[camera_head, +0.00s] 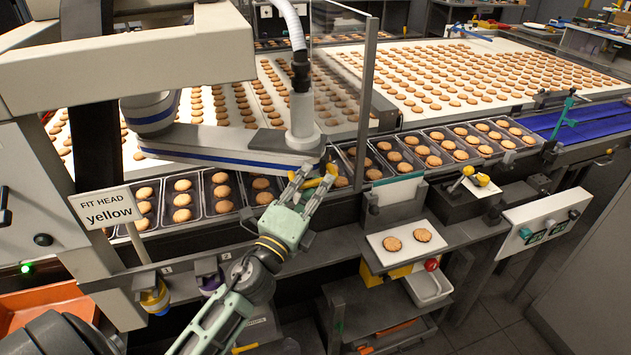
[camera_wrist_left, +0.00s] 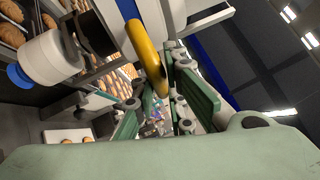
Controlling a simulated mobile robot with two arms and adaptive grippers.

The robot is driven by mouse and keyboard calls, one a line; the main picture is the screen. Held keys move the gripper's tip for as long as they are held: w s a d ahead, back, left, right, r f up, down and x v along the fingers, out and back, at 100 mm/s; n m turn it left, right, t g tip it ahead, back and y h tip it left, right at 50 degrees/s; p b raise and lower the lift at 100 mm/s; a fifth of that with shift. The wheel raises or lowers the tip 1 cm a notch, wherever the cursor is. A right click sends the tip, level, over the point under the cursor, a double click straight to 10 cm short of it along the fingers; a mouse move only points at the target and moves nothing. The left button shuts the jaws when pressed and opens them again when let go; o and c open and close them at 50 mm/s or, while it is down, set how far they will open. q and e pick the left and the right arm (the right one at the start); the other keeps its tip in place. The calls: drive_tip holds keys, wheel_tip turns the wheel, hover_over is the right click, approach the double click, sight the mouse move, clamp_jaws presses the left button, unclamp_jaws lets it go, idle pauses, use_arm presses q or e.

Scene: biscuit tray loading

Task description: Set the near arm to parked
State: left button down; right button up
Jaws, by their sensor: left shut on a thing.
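The near arm (camera_head: 230,145) is a white jointed arm with a blue stripe. It reaches right from the white machine frame over the biscuit trays, and its outer end carries a white upright cylinder (camera_head: 302,115). A yellow handle (camera_head: 331,170) shows just below that outer end; in the wrist view it is a yellow loop (camera_wrist_left: 146,50). My left gripper (camera_head: 309,186) reaches up from below with its fingers shut on this handle. The fingers hide part of the handle and where it joins the arm. My right gripper is not in view.
A sign (camera_head: 106,208) reads "FIT HEAD yellow". Below it, a yellow head (camera_head: 154,297) and a purple head (camera_head: 211,283) sit in holders. Dark trays (camera_head: 406,139) of biscuits line the conveyor. A clear upright panel with a metal post (camera_head: 366,85) stands close right of the arm.

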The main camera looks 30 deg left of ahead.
use_arm(q)
drive_tip(key=c, duration=2.2)
unclamp_jaws()
drive_tip(key=shift+s+d+f, duration=0.1)
drive_tip(key=shift+f, duration=0.3)
drive_tip(key=shift+o, duration=0.8)
drive_tip(key=shift+s+r, duration=0.1)
drive_tip(key=shift+s, duration=0.05)
drive_tip(key=shift+s+r, duration=0.15)
drive_tip(key=shift+s, duration=0.1)
drive_tip(key=shift+r, duration=0.1)
drive_tip(key=v, duration=1.2)
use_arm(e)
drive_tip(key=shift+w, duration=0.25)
